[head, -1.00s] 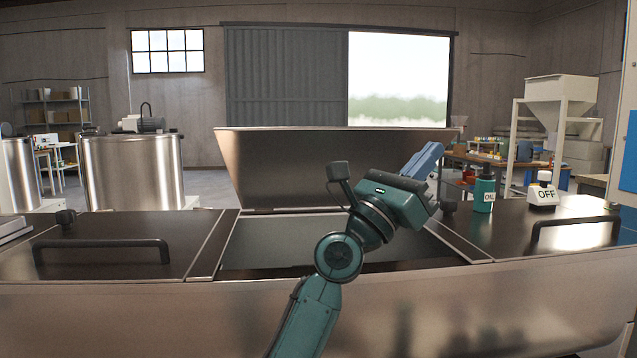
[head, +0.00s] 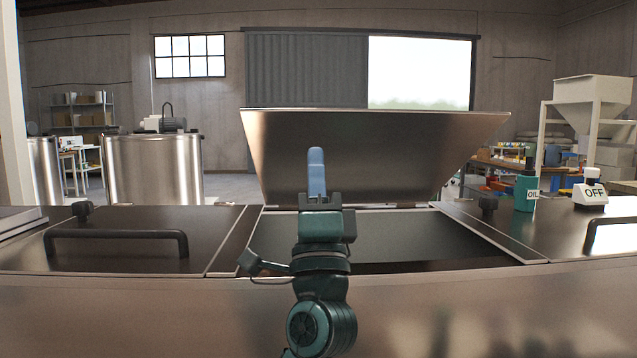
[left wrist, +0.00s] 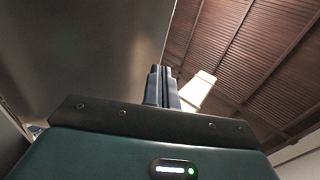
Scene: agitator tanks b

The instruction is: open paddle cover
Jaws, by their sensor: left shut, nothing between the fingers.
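The paddle cover (head: 400,150) is a brushed steel lid on the long metal tank. It stands raised and leans back behind an open hatch (head: 400,238) with a dark inside. My left gripper (head: 316,160) points up in front of the lid, over the hatch, with its blue fingers shut and empty. In the left wrist view the shut fingers (left wrist: 161,86) point up beside a large grey surface (left wrist: 80,50), which looks like the lid. I cannot tell whether they touch it. My right gripper is not in view.
Flat covers with black handles (head: 116,238) lie left and right of the hatch. A green oil bottle (head: 525,188) and an OFF sign block (head: 590,190) stand on the right cover. A steel tank (head: 153,168) stands behind at left.

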